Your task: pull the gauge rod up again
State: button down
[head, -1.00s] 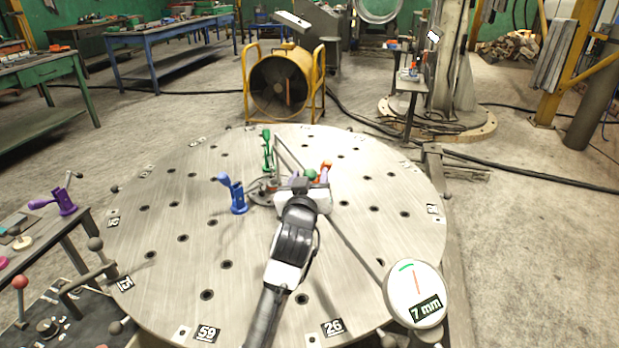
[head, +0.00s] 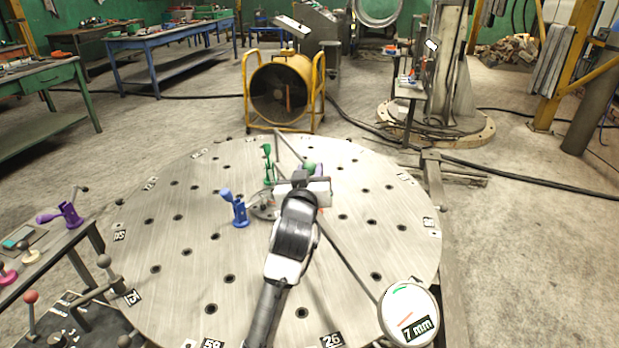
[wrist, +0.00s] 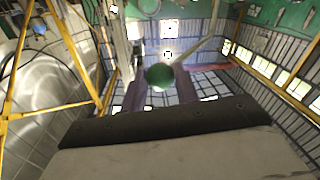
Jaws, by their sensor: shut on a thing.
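My gripper (head: 314,174) is above the middle of the round steel table. Its purple fingers show on both sides of a green ball knob (wrist: 160,77) in the wrist view. The fingers are shut on this knob, which I take to be the top of the gauge rod. The green knob (head: 309,168) also shows just beyond my wrist in the head view. The rod below the knob is hidden by my wrist. A round white dial (head: 408,313) at the table's front right reads "7 mm". Its orange needle points to lower left, away from the green band at the top.
A blue clamp (head: 238,210) and a green clamp (head: 267,163) stand on the round table (head: 180,265), left of my gripper. A side bench with a purple clamp (head: 67,214) is at the left. A yellow-framed fan (head: 283,92) stands behind.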

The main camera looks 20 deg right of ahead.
jog(key=shift+r+p, duration=0.4)
jog(key=shift+r, duration=0.9)
jog(key=c, duration=1.1)
grip_release()
jog(key=shift+a, duration=0.1)
jog(key=shift+o, duration=0.2)
jog(key=shift+f, duration=0.1)
jog(key=shift+s, duration=0.15)
